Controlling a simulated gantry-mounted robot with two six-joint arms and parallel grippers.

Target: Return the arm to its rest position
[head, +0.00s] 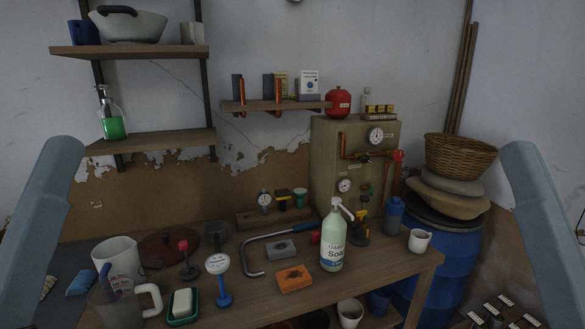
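My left arm (38,225) shows as a blue-grey link at the left edge of the head view. My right arm (545,225) shows as a similar link at the right edge. Both links stand clear of the wooden table (385,275), one on each side of it. Neither gripper's fingers can be seen, so what they hold, if anything, is hidden.
A soap bottle (333,245), orange block (294,279), grey block (281,250) and white mug (419,241) stand on the table. A soap dish (183,306) and clear jug (118,305) are at front left. A blue barrel (445,260) stands right. Shelves (130,50) hang behind.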

